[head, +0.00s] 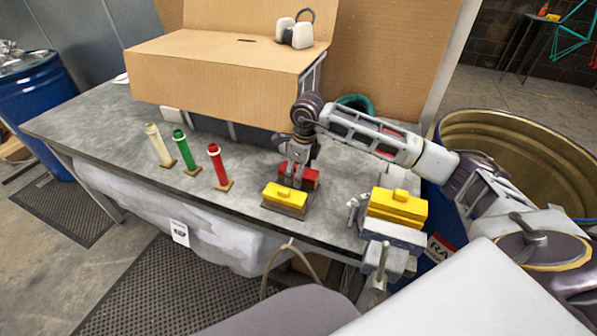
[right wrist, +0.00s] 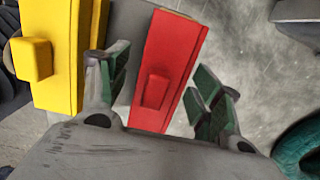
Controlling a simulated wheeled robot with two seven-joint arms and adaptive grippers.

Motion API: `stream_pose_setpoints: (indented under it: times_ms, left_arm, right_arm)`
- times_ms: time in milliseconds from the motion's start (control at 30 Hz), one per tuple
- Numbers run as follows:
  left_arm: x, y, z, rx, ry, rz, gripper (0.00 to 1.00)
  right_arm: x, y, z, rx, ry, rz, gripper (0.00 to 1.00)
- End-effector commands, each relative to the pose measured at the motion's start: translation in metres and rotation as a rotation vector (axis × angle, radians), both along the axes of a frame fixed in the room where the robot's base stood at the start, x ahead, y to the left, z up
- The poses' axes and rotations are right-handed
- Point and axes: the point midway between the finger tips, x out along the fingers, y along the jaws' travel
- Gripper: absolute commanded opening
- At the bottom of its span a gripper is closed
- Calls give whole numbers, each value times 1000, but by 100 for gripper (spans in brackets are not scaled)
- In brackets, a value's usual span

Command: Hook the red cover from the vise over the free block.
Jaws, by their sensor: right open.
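The red cover (head: 312,178) sits on the table just behind a yellow cover (head: 284,195) on a grey-brown block. The vise (head: 393,236) at the table's front right edge carries another yellow cover (head: 398,207), not a red one. My right gripper (head: 296,178) points down at the red cover. In the right wrist view its open fingers (right wrist: 160,72) stand on either side of the red cover, with gaps visible. My left gripper is not in view.
Cream (head: 160,144), green (head: 185,150) and red (head: 218,165) tubes stand on small bases at the left. A cardboard booth (head: 215,65) rises behind. A large yellow-rimmed barrel (head: 520,135) is at the right. The front-left tabletop is clear.

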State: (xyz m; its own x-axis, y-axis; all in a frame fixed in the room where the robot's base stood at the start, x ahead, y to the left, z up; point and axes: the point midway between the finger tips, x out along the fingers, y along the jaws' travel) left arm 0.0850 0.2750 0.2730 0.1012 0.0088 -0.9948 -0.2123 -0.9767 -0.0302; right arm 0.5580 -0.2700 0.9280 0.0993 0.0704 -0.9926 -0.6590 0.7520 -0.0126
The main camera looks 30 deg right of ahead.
Motion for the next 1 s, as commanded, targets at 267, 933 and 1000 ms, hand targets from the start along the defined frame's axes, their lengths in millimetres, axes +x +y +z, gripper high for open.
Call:
stream_pose_setpoints:
  times_ms: [267,933,1000]
  left_arm:
    - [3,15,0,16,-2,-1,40]
    - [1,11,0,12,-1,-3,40]
    - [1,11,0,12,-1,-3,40]
  right_arm:
    - [0,-1,8,1,-1,0,65]
    - [-7,-6,73,0,-1,0,65]
    - [-8,-6,76,0,0,0,65]
